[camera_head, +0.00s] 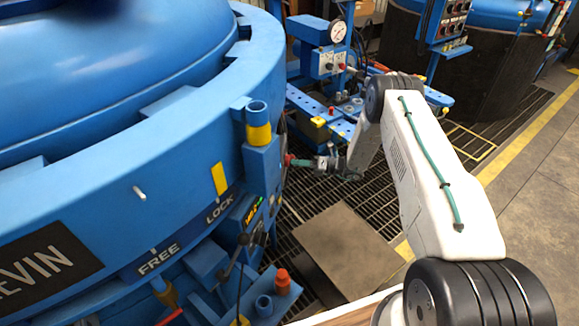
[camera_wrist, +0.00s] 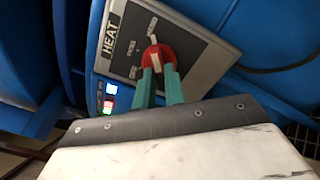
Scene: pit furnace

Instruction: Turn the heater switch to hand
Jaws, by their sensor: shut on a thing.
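The heater switch (camera_wrist: 158,55) is a round red knob with a pale bar across it, on a grey panel (camera_wrist: 195,50) marked HEAT in the wrist view. Small position labels sit above and to the left of the knob; they are too blurred to read. My gripper (camera_wrist: 160,78) has teal fingers that reach up to the knob and are shut on its lower part. In the head view my gripper (camera_head: 302,162) is at the right side of the blue furnace housing, and the switch is hard to make out there.
Small lit displays (camera_wrist: 110,95) are left of my fingers. A blue post with a yellow band (camera_head: 258,133) stands on the housing close to my gripper. The big blue furnace (camera_head: 110,150) fills the left. A blue bench with a gauge (camera_head: 338,32) is behind my arm, over grating.

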